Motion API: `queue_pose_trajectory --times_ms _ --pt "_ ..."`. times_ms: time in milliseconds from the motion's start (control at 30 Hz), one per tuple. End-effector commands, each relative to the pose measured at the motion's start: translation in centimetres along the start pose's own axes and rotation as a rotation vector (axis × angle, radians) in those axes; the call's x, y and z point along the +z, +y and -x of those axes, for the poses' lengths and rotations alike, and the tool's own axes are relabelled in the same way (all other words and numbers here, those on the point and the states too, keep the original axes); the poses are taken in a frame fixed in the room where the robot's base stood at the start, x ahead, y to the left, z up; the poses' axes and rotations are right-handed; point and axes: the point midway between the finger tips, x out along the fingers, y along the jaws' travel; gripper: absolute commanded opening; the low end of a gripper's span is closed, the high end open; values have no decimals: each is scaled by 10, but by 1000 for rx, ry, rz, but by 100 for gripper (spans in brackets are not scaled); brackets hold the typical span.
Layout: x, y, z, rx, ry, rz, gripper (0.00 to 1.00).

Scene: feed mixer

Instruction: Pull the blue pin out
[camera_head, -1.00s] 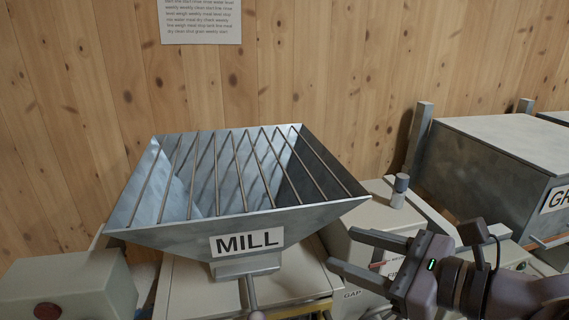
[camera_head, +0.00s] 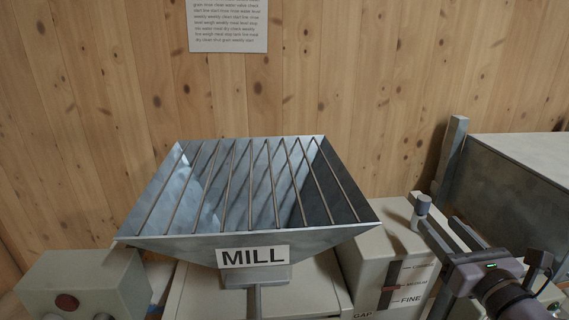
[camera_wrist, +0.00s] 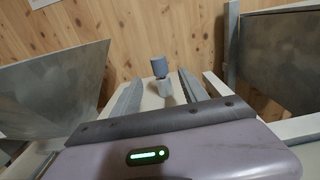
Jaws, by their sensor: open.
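My gripper (camera_head: 436,220) is open and empty, close to the pin from the front right. In the wrist view its fingers (camera_wrist: 160,82) lie on either side of the pin's line, with no contact visible. The pin's lower end is hidden in the box.
The metal hopper (camera_head: 150,241) with bars and a MILL label stands left of the box (camera_head: 375,250). A large grey metal bin (camera_head: 510,190) and an upright post (camera_head: 450,150) stand at the right. A control box with a red button (camera_head: 67,302) is at lower left. A wooden wall is behind.

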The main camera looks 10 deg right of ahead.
Motion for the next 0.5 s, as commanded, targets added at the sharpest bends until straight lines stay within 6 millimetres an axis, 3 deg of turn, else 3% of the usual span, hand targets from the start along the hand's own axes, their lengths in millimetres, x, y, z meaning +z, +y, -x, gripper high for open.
queue_pose_trajectory --times_ms 33,233,300,500 --pt "16 0 -5 4 2 -10 51" --pt "14 1 -25 -4 8 -3 51" --pt "5 2 -47 0 3 5 51" --pt "2 1 -90 -3 3 5 51"
